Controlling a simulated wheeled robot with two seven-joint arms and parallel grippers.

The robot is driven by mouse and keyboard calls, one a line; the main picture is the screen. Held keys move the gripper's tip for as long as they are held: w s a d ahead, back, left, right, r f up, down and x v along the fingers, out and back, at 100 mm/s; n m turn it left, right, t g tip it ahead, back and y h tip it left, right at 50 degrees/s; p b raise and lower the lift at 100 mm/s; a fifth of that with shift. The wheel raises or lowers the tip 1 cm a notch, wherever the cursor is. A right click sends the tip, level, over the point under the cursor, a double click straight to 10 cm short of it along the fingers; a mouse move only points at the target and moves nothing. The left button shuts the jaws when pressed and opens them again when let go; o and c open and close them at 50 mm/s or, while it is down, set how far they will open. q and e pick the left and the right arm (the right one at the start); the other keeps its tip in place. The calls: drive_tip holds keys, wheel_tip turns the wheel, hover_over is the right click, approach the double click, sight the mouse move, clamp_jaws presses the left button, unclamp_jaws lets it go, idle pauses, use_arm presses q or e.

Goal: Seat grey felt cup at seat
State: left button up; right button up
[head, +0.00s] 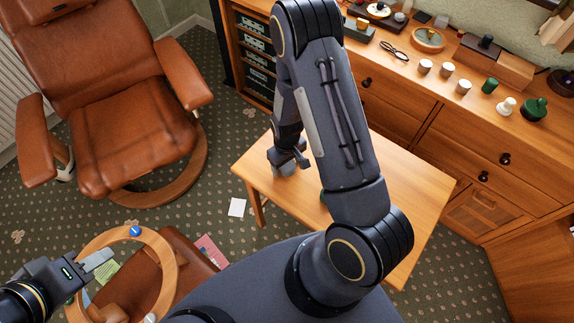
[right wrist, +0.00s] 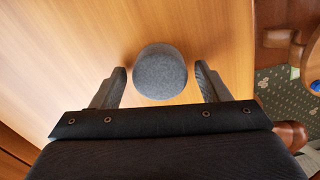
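The grey felt cup (right wrist: 160,72) sits on the wooden table, between the two fingers of my right gripper (right wrist: 161,75). A gap shows on each side of the cup, so this gripper is open around it. In the head view the right gripper (head: 290,160) is low over the table's far left part, partly hidden by my arm. My left gripper (head: 98,260) is at the lower left, over the wooden ring; its finger opening is not clear. No seat for the cup can be made out for certain.
The low table (head: 405,190) is mostly bare; a green item (head: 323,196) is largely hidden by my arm. A brown recliner (head: 125,130) stands at left. A wooden ring (head: 170,275) with a blue ball (head: 136,231) is below it. Several small items stand on the sideboard (head: 440,108).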

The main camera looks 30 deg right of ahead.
drive_tip(key=c, duration=0.8)
drive_tip(key=shift+r, duration=0.1)
